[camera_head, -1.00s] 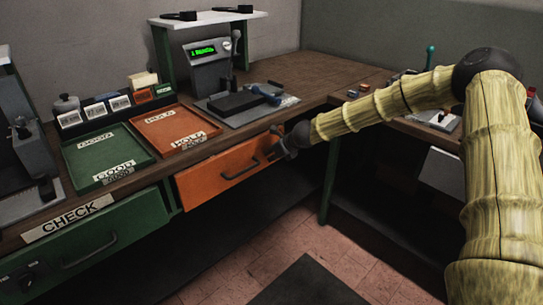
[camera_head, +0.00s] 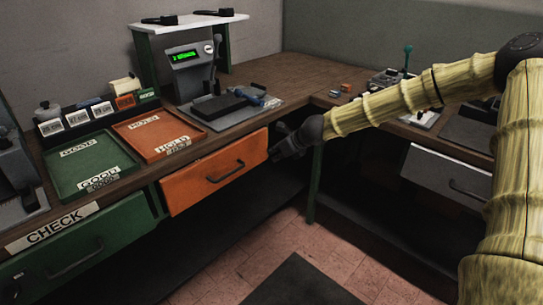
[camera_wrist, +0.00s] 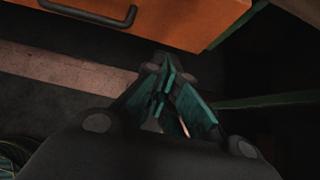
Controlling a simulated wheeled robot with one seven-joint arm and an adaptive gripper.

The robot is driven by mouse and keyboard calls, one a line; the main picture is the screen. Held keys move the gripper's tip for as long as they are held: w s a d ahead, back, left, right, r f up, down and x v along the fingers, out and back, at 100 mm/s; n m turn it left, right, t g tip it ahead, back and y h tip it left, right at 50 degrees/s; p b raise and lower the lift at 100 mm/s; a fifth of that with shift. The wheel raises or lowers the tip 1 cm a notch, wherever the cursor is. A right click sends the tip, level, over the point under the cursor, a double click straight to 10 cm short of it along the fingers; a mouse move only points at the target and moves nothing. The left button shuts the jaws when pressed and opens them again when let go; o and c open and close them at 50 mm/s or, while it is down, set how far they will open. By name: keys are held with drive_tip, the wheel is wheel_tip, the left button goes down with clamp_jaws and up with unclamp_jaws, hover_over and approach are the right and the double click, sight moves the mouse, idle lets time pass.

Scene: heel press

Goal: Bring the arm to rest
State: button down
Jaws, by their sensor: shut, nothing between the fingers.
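My arm, with yellow-green ringed links, reaches in from the right in the head view. My gripper (camera_head: 279,151) is dark and sits by the right end of the orange drawer's front (camera_head: 213,172). It is shut and empty. In the wrist view my gripper (camera_wrist: 165,80) shows its teal-padded fingers together, below the orange drawer front (camera_wrist: 190,22) and its dark handle (camera_wrist: 97,14). I cannot tell whether the gripper touches the drawer.
The green CHECK drawer (camera_head: 85,240) is at lower left. On the bench stand a green tray (camera_head: 88,165), an orange tray (camera_head: 158,134) and a press with a green display (camera_head: 186,72). A grey drawer (camera_head: 445,178) is at the right. The floor (camera_head: 250,268) is open.

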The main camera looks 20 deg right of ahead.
drive_tip(key=shift+s+d+r, duration=0.25)
drive_tip(key=shift+s+r, duration=0.2)
drive_tip(key=shift+s, duration=0.05)
drive_tip(key=s+a+f+n+g+h+p, duration=0.2)
drive_tip(key=s+a+f+n+g, duration=0.15)
drive_tip(key=s+f+n, duration=0.55)
drive_tip(key=s+a+f+n+g+h+p, duration=0.15)
drive_tip(key=s+a+f+n, duration=0.35)
drive_tip(key=s+f, duration=0.7)
drive_tip(key=s+a+f+n+g+p, duration=0.1)
drive_tip(key=s+a+f+n+p, duration=0.1)
drive_tip(key=s+n, duration=0.6)
drive_tip(key=s+a+f+n+g+p, duration=0.2)
drive_tip(key=s+n, duration=0.7)
drive_tip(key=s, duration=1.3)
wheel_tip(320, 180, down, 2)
drive_tip(key=shift+s+a+f, duration=0.1)
drive_tip(key=shift+s+a, duration=0.05)
drive_tip(key=shift+a, duration=0.35)
